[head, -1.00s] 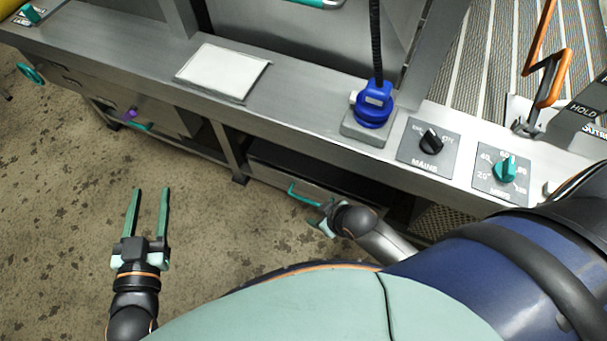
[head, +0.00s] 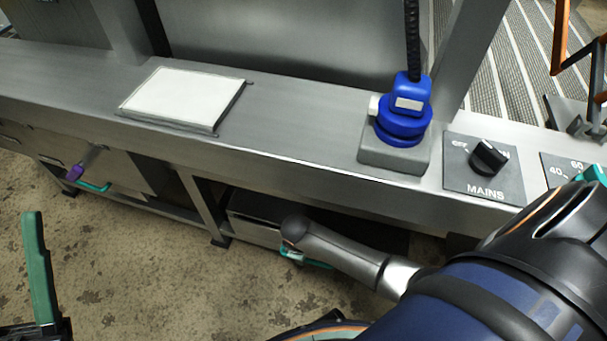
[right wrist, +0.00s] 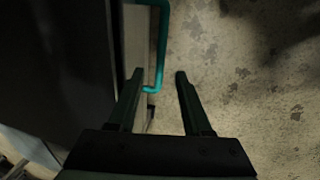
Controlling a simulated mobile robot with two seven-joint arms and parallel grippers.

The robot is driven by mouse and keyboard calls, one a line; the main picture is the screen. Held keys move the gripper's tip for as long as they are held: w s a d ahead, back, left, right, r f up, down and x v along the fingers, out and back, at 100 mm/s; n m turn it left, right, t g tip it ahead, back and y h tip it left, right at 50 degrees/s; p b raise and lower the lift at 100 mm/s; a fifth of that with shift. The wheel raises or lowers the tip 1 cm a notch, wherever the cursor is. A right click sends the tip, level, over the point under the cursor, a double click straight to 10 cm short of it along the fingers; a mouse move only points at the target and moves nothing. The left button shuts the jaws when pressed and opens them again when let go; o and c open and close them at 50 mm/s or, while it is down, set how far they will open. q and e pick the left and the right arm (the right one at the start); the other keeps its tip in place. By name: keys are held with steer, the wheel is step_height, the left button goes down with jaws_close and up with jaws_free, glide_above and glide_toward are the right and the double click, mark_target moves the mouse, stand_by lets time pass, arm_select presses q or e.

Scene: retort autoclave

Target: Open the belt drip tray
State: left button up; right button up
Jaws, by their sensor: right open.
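What looks like the belt drip tray (head: 252,231) is the low grey drawer-like unit under the bench in the head view. Its teal handle (head: 318,265) is partly hidden behind my right arm. In the head view my right arm mostly hides this gripper (head: 291,254). My left gripper (head: 40,270) is at the left edge, with one finger visible and clear floor beside it.
The bench (head: 290,155) runs above, carrying a white panel (head: 185,98), a blue connector (head: 402,125) and the MAINS knob (head: 488,158). A second teal handle (head: 93,186) with a purple part (head: 75,172) is at the left. The floor (head: 150,270) in front is clear.

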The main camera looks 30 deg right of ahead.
steer(key=f+b, duration=0.1)
steer(key=f, duration=0.1)
steer(key=f+b, duration=0.1)
steer(key=f, duration=0.2)
steer(key=w+d+f+b, duration=0.1)
steer(key=f+b, duration=0.1)
steer(key=shift+f, duration=0.15)
arm_select(q)
steer(key=shift+n, duration=0.4)
steer(key=f, duration=0.5)
steer(key=shift+w+d+f, duration=0.1)
steer(key=shift+w+d, duration=0.05)
steer(key=shift+d, duration=0.05)
arm_select(e)
steer(key=shift+c, duration=0.2)
jaws_close()
